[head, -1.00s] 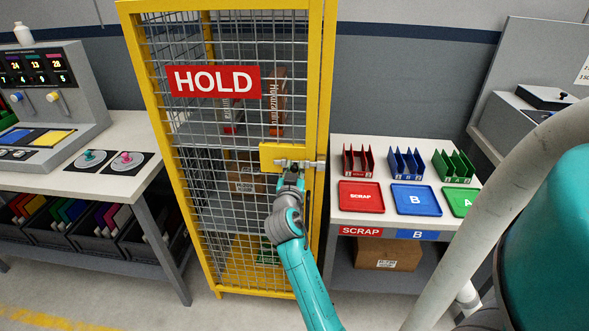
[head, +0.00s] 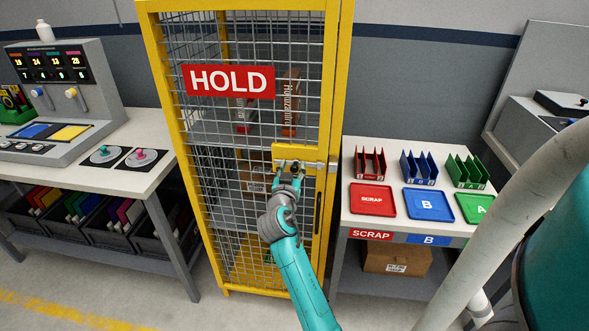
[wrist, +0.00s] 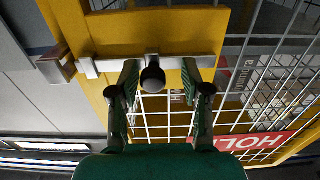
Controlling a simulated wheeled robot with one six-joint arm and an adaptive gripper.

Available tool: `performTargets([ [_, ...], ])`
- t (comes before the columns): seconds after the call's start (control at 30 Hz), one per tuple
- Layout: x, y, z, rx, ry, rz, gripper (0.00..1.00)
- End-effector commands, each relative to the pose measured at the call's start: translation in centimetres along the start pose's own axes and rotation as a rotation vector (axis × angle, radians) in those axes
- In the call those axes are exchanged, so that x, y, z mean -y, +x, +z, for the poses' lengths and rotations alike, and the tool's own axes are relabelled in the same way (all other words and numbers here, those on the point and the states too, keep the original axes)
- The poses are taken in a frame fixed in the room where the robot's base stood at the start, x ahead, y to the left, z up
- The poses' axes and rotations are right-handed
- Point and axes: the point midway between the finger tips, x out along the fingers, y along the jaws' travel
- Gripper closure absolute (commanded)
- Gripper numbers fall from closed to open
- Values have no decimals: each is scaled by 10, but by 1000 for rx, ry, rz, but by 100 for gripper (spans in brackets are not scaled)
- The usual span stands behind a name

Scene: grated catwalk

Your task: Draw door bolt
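The door bolt (wrist: 180,62) is a pale metal bar on a yellow plate (head: 310,154) on the cage door. A dark round knob (wrist: 152,78) stands out from it. In the wrist view a narrow gap shows between the bolt's tip and the metal keeper (wrist: 57,66) on the post. My gripper (wrist: 160,72) is at the bolt with one finger on each side of the knob. The fingers are apart, the knob nearer the left one with clear space to the right one. In the head view my gripper (head: 289,168) hides part of the bolt.
The yellow mesh cage (head: 165,120) carries a red HOLD sign (head: 229,81) and has boxes inside. A bench with a control console (head: 55,95) stands left. A table with a red tray (head: 372,200), a blue tray (head: 428,205) and colored racks stands right. Floor shows in front.

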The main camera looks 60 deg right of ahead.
Motion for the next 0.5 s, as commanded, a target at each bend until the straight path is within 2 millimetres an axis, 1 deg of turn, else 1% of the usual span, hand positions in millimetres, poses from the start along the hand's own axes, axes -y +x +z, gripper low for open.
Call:
performTargets([
  [0.3,-1,-3,1,1,-1,2,51],
  [0.37,-1,-8,1,1,-2,1,51],
  [0.47,0,-21,1,2,-1,0,51],
  [0.5,-1,-28,2,2,-1,0,51],
])
